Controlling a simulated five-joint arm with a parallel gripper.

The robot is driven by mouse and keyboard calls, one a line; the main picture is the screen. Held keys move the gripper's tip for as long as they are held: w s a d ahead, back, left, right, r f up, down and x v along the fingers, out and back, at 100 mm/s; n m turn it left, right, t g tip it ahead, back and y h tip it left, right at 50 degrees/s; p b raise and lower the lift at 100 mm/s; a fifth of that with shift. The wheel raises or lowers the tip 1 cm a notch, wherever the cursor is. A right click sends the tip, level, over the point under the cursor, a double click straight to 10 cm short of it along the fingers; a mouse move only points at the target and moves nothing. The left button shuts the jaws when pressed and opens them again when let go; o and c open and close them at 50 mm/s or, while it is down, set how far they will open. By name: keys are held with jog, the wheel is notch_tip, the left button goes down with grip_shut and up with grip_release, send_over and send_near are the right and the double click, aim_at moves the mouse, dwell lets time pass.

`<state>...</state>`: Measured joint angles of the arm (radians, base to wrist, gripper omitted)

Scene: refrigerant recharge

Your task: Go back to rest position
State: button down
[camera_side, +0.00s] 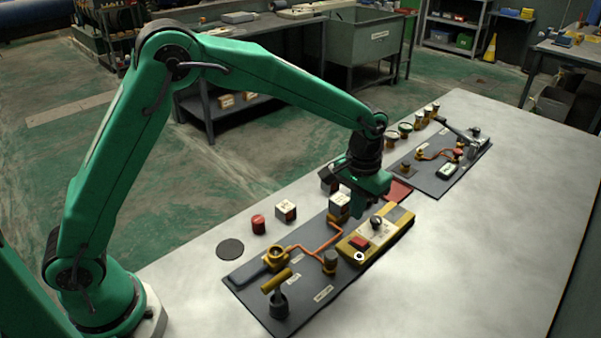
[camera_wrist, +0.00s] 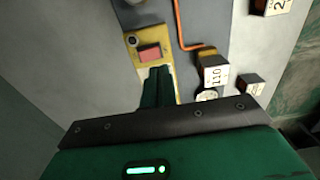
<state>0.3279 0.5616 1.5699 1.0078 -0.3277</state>
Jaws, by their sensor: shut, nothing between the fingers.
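My green gripper (camera_side: 362,208) hangs low over the near dark panel (camera_side: 250,282), at the back edge of the yellow control box (camera_side: 393,238). In the wrist view my gripper (camera_wrist: 158,72) is shut and empty, its fingers over the pale face of the yellow box (camera_wrist: 127,47), just below a red button (camera_wrist: 149,53). The red button also shows in the side view (camera_side: 360,242), with a black knob beside it. I cannot tell whether the fingertips touch the box. My arm arches from the left, with its elbow high.
A white-faced block (camera_side: 339,204) stands close left of my gripper. Another pale block (camera_side: 286,209), a red cylinder (camera_side: 258,224) and a black disc (camera_side: 230,249) lie further left. A second panel (camera_side: 432,181) with fittings is at the back right. The right front of the table (camera_side: 490,250) is clear.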

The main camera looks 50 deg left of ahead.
jog(key=s+a+r+t, duration=0.4)
jog(key=s+a+r, duration=0.9)
jog(key=s+r, duration=0.3)
jog(key=s+a+f+t, duration=0.1)
jog(key=s+a, duration=0.2)
jog(key=s, duration=0.6)
jog(key=shift+s+a+f+t, duration=0.2)
jog(key=shift+s+f+t, duration=0.1)
jog(key=shift+s, duration=0.1)
